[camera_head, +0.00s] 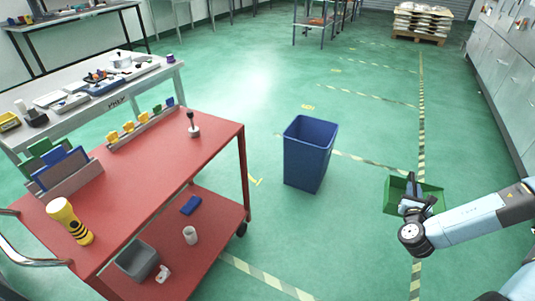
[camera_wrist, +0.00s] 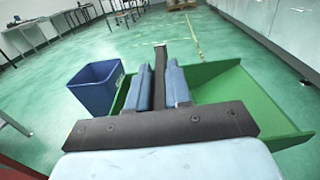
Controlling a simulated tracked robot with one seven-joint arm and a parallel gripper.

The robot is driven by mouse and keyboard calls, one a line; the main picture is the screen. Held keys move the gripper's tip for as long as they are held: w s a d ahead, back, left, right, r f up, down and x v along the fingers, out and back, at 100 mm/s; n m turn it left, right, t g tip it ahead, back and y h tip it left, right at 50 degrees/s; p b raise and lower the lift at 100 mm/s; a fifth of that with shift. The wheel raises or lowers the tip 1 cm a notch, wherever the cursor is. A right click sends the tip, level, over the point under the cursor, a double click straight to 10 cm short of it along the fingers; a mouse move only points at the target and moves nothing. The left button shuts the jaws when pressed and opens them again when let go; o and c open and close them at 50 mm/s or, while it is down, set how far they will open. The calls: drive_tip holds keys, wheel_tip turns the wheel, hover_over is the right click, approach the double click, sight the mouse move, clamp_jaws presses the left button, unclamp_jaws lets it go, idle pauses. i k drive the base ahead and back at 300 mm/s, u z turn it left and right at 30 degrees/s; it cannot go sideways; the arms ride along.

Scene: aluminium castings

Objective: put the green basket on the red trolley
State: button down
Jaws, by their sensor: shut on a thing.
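The green basket (camera_head: 430,192) hangs from my gripper (camera_head: 411,190) at the right of the head view, in the air over the green floor. In the wrist view the basket (camera_wrist: 235,93) lies behind and to both sides of my gripper (camera_wrist: 160,88), whose blue fingers are closed on a dark upright part of it. The red trolley (camera_head: 150,165) stands at the left of the head view, well apart from the basket. Its upper shelf is bare in the middle and toward the right. The near part of the basket is hidden by my gripper.
A blue bin (camera_head: 308,155) stands on the floor between the trolley and the basket. The trolley top carries a yellow-black torch (camera_head: 70,222), a rack with panels (camera_head: 62,172), yellow clips and a dark-knobbed piece (camera_head: 192,126). Grey cabinets (camera_head: 502,65) line the right.

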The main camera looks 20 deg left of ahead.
sight(140, 178)
drive_tip(key=z, duration=2.55)
drive_tip(key=i, duration=0.1)
drive_tip(key=u, duration=3.3)
